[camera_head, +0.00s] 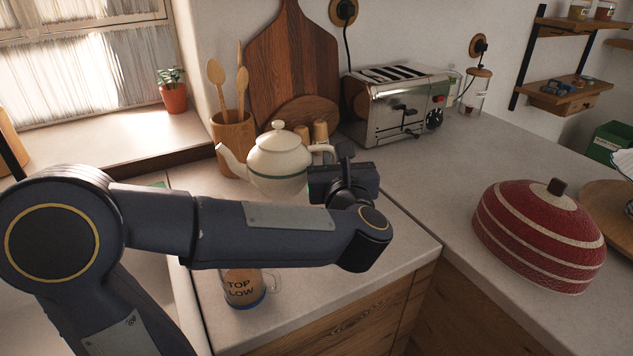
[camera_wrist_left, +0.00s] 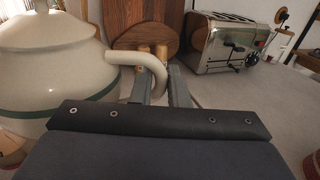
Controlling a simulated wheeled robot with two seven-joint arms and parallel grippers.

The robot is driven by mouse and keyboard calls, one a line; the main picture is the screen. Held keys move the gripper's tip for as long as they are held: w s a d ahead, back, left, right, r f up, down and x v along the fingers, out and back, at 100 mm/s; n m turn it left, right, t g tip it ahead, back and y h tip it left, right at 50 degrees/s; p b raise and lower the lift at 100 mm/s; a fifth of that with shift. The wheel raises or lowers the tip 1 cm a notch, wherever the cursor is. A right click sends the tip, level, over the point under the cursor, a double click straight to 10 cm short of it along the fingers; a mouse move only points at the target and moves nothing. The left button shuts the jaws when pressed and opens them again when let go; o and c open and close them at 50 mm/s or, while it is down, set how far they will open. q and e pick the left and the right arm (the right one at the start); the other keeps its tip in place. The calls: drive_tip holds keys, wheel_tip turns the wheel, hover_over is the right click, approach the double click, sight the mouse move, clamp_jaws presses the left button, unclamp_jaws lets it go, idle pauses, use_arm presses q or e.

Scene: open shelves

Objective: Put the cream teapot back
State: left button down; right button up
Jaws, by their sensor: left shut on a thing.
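The cream teapot (camera_head: 277,165) has a green band and a knobbed lid, and it is upright over the counter corner in the head view. Its spout points left and its handle right. In the left wrist view the teapot (camera_wrist_left: 52,75) fills the left side, and its handle (camera_wrist_left: 150,68) runs between the two fingers. My left gripper (camera_head: 341,160) is shut on the handle; it also shows in the left wrist view (camera_wrist_left: 163,85). I cannot tell whether the teapot's base touches the counter, as my arm hides part of it. My right gripper is not in view.
A mug (camera_head: 243,287) stands near the front edge, partly behind my arm. A utensil pot (camera_head: 233,140), cutting boards (camera_head: 292,65) and a toaster (camera_head: 397,103) line the wall. A red striped dome (camera_head: 540,235) sits at right. The counter between toaster and dome is clear.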

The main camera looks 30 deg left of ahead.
use_arm(q)
drive_tip(key=shift+w+a+f+p, duration=0.1)
drive_tip(key=shift+w+f+p, duration=0.3)
drive_tip(key=shift+w+f, duration=1.65)
drive_tip(key=shift+w+f+p, duration=0.4)
drive_tip(key=shift+w+f, duration=0.75)
drive_tip(key=shift+w, duration=1.65)
drive_tip(key=shift+w+a+f+p, duration=0.1)
drive_tip(key=shift+w+f+p, duration=0.3)
drive_tip(key=shift+w+f, duration=1.9)
drive_tip(key=shift+f, duration=0.3)
drive_tip(key=shift+w+f, duration=0.2)
drive_tip(key=shift+f, duration=0.3)
drive_tip(key=shift+f, duration=0.15)
drive_tip(key=c, duration=1.8)
unclamp_jaws()
drive_tip(key=shift+f+b, duration=0.15)
drive_tip(key=shift+b, duration=0.15)
drive_tip(key=shift+c, duration=0.2)
drive_tip(key=o, duration=0.4)
